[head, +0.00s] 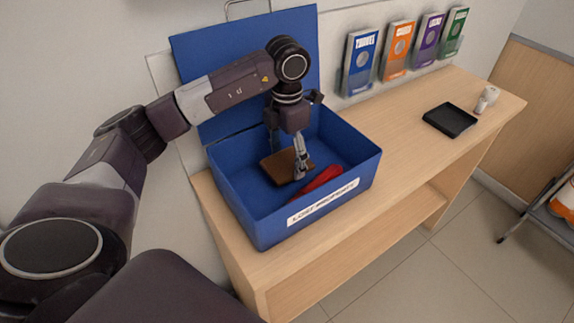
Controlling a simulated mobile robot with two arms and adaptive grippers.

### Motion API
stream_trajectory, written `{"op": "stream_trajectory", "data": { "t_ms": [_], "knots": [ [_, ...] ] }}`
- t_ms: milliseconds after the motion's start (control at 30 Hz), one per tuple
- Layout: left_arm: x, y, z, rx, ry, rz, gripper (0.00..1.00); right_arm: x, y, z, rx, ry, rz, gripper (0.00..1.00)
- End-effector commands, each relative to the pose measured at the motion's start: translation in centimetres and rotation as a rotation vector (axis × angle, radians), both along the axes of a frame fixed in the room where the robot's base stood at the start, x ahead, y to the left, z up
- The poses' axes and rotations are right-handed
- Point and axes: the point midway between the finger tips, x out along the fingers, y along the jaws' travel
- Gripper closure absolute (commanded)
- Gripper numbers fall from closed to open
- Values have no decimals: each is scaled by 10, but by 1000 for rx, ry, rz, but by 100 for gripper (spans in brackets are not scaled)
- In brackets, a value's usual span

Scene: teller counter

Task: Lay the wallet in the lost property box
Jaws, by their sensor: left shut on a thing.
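The blue lost property box (364,169) stands open on the wooden counter, its lid (190,55) raised at the back and a white label on its front. My left gripper (299,172) points down inside the box and is shut on the brown wallet (280,168). The wallet lies roughly flat, low inside the box; I cannot tell whether it touches the floor of the box. The gripper hides part of the wallet. My right gripper is not in view.
A red item (322,183) lies in the box, right of the wallet. On the counter (395,128) to the right are a black tray (450,120) and a small white object (488,95). Several leaflet holders, one blue (360,65), hang on the wall. The counter between box and tray is clear.

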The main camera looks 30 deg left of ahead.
Motion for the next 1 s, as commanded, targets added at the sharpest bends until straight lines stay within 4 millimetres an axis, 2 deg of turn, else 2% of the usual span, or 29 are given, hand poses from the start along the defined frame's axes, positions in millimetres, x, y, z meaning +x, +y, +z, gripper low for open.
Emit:
{"op": "stream_trajectory", "data": {
  "t_ms": [100,233,633,667,700,1000],
  "knots": [
    [-1,0,-14,1,5,1,59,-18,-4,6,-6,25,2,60],
    [-1,0,-32,1,5,0,59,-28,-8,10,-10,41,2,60],
    [0,0,-41,0,1,-1,59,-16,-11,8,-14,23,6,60],
    [0,0,-42,1,2,0,33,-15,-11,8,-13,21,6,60],
    [0,0,-40,0,1,0,29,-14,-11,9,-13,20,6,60],
    [-1,0,-40,1,2,0,27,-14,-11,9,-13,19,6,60]
  ]
}}
